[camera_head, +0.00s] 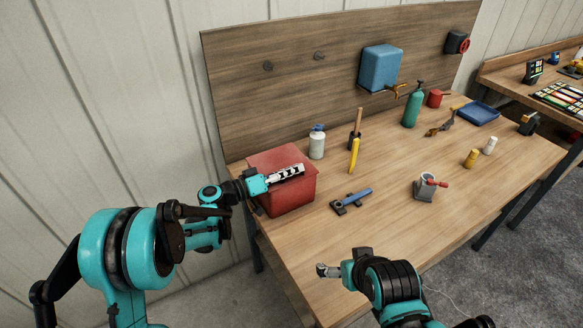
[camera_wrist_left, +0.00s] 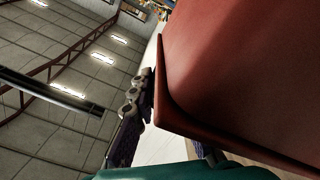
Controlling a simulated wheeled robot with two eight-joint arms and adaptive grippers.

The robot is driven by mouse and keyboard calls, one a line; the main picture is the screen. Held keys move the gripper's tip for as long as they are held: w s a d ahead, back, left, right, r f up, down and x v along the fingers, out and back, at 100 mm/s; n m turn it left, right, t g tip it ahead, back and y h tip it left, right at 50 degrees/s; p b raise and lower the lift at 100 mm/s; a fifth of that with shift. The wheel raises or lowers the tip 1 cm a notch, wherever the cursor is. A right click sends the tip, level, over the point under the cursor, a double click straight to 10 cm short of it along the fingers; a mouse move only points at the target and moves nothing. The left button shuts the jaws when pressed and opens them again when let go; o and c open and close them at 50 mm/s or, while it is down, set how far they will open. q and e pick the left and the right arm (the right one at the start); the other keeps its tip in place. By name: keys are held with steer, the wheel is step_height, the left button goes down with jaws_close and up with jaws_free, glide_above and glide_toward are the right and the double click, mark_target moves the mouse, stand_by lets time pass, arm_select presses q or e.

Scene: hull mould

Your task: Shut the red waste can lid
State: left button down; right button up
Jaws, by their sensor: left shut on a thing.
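The red waste can (camera_head: 290,197) stands at the left end of the bench. Its red lid (camera_head: 268,160) lies over the top; I cannot tell whether it is fully down. My left gripper (camera_head: 288,173) reaches in from the left, its fingers lying across the lid's near side, shut on the lid. In the left wrist view, a large red panel (camera_wrist_left: 240,70) fills the right side, with a finger (camera_wrist_left: 135,110) beside its edge; the other finger is hidden.
A white bottle (camera_head: 317,144) stands just behind the can's right side. A blue-handled tool (camera_head: 352,200) lies to the right, with a grey cup (camera_head: 426,187) farther along. The wooden back panel (camera_head: 290,95) rises behind. The bench's front middle is clear.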

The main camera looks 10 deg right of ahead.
arm_select(q)
steer(key=shift+s+d+f, duration=0.2)
steer(key=shift+s+f, duration=0.1)
steer(key=c, duration=1.8)
jaws_free()
steer(key=shift+o, duration=0.8)
steer(key=shift+s, duration=0.15)
steer(key=shift+a+r, duration=0.1)
steer(key=shift+a, duration=0.05)
steer(key=shift+a, duration=0.3)
steer(key=v, duration=1.1)
steer(key=shift+a, duration=0.2)
steer(key=shift+d, duration=0.1)
